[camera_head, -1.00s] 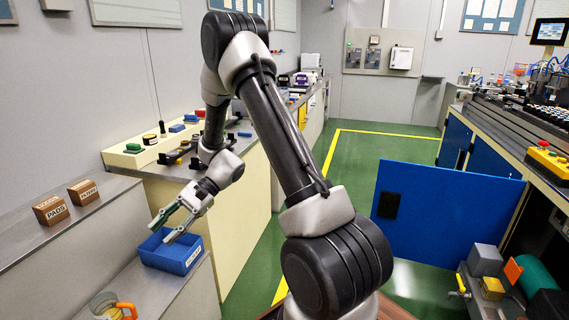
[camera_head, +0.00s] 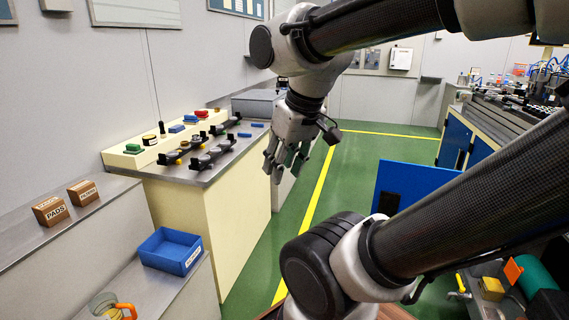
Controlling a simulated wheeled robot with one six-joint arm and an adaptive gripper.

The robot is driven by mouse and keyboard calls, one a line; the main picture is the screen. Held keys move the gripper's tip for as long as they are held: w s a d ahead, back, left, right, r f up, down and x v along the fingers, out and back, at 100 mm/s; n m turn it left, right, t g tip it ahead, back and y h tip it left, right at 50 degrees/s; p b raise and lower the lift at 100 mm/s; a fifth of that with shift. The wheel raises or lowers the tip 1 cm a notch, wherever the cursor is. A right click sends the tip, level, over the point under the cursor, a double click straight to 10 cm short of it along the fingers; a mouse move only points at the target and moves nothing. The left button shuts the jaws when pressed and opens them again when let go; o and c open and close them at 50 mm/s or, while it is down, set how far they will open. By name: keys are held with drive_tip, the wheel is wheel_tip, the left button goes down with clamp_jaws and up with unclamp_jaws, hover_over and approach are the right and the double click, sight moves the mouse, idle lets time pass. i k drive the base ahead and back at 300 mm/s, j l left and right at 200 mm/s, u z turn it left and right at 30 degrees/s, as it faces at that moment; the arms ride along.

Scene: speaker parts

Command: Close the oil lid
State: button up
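I cannot make out an oil lid for certain in this view. A clear jug with an orange handle (camera_head: 112,307) stands at the bottom left, partly cut off by the frame edge. My gripper (camera_head: 285,167) points down in front of the right end of the cream workbench, above the floor side. Its fingers look apart and I see nothing between them. My arm crosses the right half of the view and hides much of the machine there.
A blue bin (camera_head: 172,249) sits empty on the low shelf. Two cardboard boxes (camera_head: 66,203) stand on the left ledge. Dark fixtures (camera_head: 208,157) lie on the cream workbench (camera_head: 236,214). A blue door panel (camera_head: 412,181) stands out from the right side. Green floor (camera_head: 350,165) is clear between.

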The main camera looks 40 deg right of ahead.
sight(512, 272)
drive_tip(key=z, duration=2.85)
drive_tip(key=l+z, duration=0.2)
drive_tip(key=l, duration=0.3)
drive_tip(key=i, duration=0.05)
